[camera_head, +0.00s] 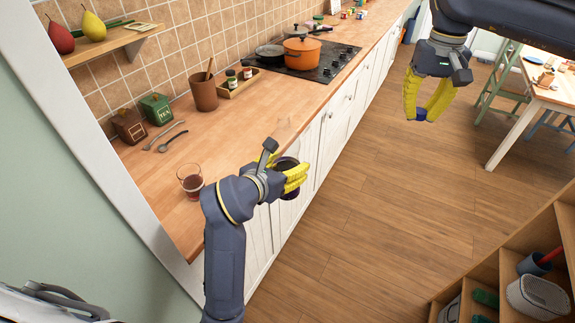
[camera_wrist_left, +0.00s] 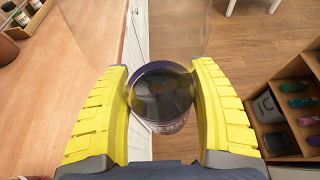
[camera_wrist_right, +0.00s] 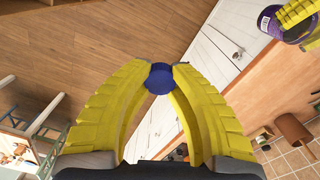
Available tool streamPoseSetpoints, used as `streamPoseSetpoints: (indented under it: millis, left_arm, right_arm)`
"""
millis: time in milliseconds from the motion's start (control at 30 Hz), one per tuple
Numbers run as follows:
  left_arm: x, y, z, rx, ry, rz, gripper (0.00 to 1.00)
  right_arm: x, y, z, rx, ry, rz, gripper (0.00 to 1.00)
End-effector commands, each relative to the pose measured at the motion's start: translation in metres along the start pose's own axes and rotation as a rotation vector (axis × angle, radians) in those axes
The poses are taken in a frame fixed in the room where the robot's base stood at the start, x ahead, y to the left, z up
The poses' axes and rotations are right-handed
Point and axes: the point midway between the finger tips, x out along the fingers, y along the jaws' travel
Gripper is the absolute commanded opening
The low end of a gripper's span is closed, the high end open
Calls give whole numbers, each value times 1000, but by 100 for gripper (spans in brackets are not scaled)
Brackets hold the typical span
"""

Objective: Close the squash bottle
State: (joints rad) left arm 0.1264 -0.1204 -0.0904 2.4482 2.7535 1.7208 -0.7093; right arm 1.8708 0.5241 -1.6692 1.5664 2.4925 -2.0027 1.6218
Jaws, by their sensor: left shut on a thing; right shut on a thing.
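My left gripper (camera_head: 291,180) is shut on the squash bottle (camera_head: 288,163), held in the air beside the counter's front edge. In the left wrist view the bottle (camera_wrist_left: 160,95) shows dark liquid and a purple label between the yellow fingers; its clear upper part is faint and its mouth is hard to make out. My right gripper (camera_head: 428,108) is shut on a small blue cap (camera_head: 421,115), high over the floor to the right. The cap (camera_wrist_right: 160,78) sits at the fingertips in the right wrist view, well apart from the bottle (camera_wrist_right: 272,28).
A glass with dark drink (camera_head: 190,181) stands near the counter edge. An orange pan (camera_head: 301,52) is on the hob. The space between the grippers is clear.

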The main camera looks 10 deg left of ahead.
Motion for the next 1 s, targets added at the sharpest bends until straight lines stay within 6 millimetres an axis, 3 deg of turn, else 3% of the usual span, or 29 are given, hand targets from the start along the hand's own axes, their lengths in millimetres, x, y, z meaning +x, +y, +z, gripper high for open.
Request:
streamPoseSetpoints:
  millis: [33, 267, 600, 800, 1000]
  left_arm:
    - [0, 0, 1, 0, -2, 0, 14]
    - [0, 0, 1, 1, -2, 0, 14]
    - [0, 0, 1, 1, -2, 0, 14]
    - [0, 0, 1, 1, -2, 0, 14]
    - [0, 0, 1, 1, -2, 0, 14]
  right_arm:
    - [-6, -18, -1, -26, 1, 3, 8]
    - [-27, -92, 2, -132, -1, 9, 8]
    - [-52, -199, 24, -299, -3, 17, 8]
    - [-62, -251, 43, -387, -3, 21, 8]
    - [-67, -285, 58, -450, -4, 25, 8]
